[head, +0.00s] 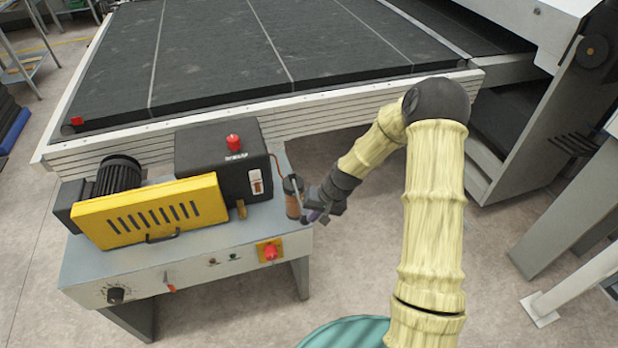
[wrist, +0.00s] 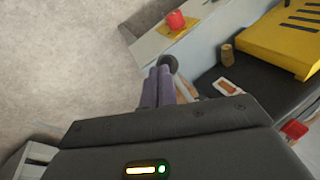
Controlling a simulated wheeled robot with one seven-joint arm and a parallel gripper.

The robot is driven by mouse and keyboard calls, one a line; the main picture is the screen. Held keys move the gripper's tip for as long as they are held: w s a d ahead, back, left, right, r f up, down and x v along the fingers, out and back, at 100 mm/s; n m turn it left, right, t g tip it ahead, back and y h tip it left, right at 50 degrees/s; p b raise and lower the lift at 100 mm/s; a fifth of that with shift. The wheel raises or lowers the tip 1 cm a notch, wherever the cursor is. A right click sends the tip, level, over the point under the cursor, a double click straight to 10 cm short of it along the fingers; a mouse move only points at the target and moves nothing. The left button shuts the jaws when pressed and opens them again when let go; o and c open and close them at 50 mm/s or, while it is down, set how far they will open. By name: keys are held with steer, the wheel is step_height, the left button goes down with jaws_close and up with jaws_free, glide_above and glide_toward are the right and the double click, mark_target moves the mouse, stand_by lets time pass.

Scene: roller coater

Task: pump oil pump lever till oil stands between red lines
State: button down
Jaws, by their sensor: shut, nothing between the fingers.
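The oil pump (head: 292,205) is a brown cylinder with a dark top at the right end of the grey bench. A thin grey lever shows at its top, beside my gripper. My gripper (head: 312,215) is shut and empty, its purple fingers close to the pump. In the wrist view the shut fingers (wrist: 160,75) point at a dark round knob (wrist: 168,63) right at their tips; I cannot tell if they touch. The sight glass (head: 257,183) on the black box is a pale window with an orange-brown part; it also shows in the wrist view (wrist: 228,88). Its red lines are too small to read.
The black box (head: 215,150) carries a red cap (head: 233,143). A yellow guard (head: 150,212) and motor stand left. A brass fitting (head: 241,209) sits before the box. A red button (head: 270,252) is on the bench front. A wide conveyor (head: 230,50) lies behind.

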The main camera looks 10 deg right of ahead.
steer(key=shift+s+d+f, duration=0.1)
steer(key=shift+f, duration=0.2)
steer(key=shift+s, duration=0.15)
steer(key=s+d+r, duration=0.5)
steer(key=d+r, duration=0.1)
steer(key=r, duration=0.4)
steer(key=shift+d+r+p, duration=0.15)
steer(key=shift+r+p, duration=0.05)
steer(key=shift+p, duration=0.2)
steer(key=shift+s, duration=0.1)
stand_by(0.7)
stand_by(0.8)
